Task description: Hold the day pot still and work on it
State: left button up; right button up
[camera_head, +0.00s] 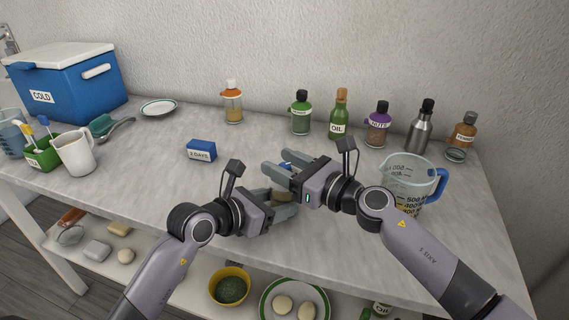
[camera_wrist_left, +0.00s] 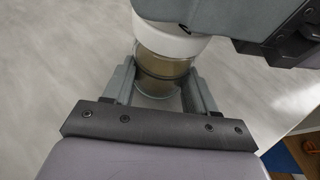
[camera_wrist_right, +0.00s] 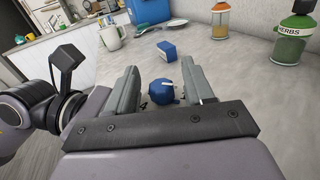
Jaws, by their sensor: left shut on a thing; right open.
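The day pot shows in the left wrist view as a clear jar with tan contents (camera_wrist_left: 162,66) under a white top (camera_wrist_left: 170,38). My left gripper (camera_head: 283,202) is shut on the jar's body from the side. In the head view the pot is mostly hidden behind both grippers. In the right wrist view a blue knob (camera_wrist_right: 161,92) with a figure 4 beside it shows between the fingers of my right gripper (camera_wrist_right: 158,80). My right gripper (camera_head: 274,164) is open above the left one; I cannot tell whether it touches the knob. A blue block (camera_head: 201,150) reads "2 DAYS".
A measuring jug (camera_head: 408,182) stands close to my right arm. Several bottles, including the green OIL bottle (camera_head: 339,118), line the back. A white mug (camera_head: 75,152), a green caddy (camera_head: 41,154) and a blue cold box (camera_head: 65,82) stand at left. The worktop's left-middle is mostly clear.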

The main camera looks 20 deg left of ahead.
grip_shut()
